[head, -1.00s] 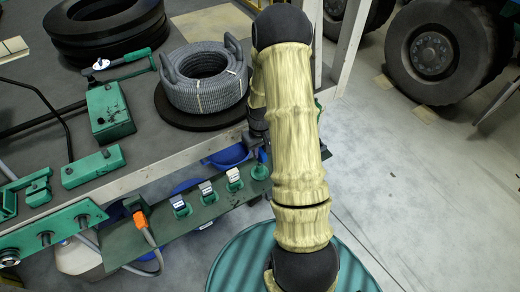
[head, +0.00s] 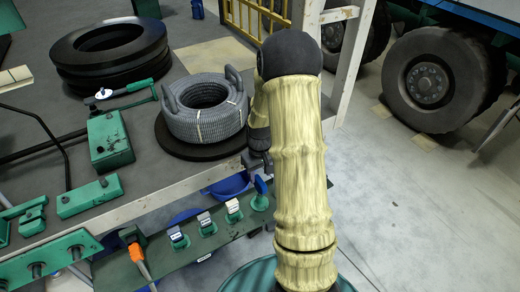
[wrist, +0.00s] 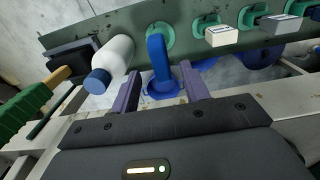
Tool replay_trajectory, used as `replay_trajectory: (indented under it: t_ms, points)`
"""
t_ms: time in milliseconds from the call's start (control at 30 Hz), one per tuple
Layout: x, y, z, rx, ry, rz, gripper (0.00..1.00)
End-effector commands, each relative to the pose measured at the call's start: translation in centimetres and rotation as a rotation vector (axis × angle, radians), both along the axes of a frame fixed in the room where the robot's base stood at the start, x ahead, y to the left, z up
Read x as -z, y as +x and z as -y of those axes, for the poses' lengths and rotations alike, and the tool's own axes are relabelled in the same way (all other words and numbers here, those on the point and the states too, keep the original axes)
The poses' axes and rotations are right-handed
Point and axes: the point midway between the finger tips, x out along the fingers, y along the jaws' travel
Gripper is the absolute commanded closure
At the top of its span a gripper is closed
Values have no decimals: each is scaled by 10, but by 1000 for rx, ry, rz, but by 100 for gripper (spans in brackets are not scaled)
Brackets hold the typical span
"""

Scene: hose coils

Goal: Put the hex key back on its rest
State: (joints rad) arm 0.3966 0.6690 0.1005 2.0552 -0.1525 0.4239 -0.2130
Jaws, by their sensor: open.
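I cannot pick out the hex key with certainty. A thin black bent rod (head: 52,137) lies on the bench at the far left of the head view and may be it. My gripper (wrist: 160,71) is open. In the wrist view its two purple-grey fingers stand on either side of a blue upright piece (wrist: 158,58), with no clear grip on it. This piece sits by a green ring holder on the green rail (wrist: 185,35). In the head view a blue piece (head: 261,185) shows at the rail's right end, just below my gripper. I cannot identify the rest.
Green holders with pale blocks (head: 206,222) line the rail, and an orange-handled tool (head: 137,253) is at its left. A grey hose coil (head: 203,112) and black tyres (head: 112,58) sit on the bench. A white bottle (wrist: 112,60) shows in the wrist view.

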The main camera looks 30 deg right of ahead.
Motion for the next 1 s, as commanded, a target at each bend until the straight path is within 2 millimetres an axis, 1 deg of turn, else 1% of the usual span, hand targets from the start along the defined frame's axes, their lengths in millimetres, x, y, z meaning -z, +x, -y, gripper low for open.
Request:
replay_trajectory:
  t_ms: [367, 500, 600, 700, 767, 1000]
  points:
    - [-68, 1, 1, 2, -2, 6, 54]
    - [-96, 1, 1, 0, -3, 5, 54]
    - [-112, 1, 0, 1, -1, 4, 54]
    - [-123, 1, 0, 1, -1, 3, 54]
    - [-127, 0, 0, 0, 0, 2, 54]
    - [-129, 0, 0, 0, 1, 0, 54]
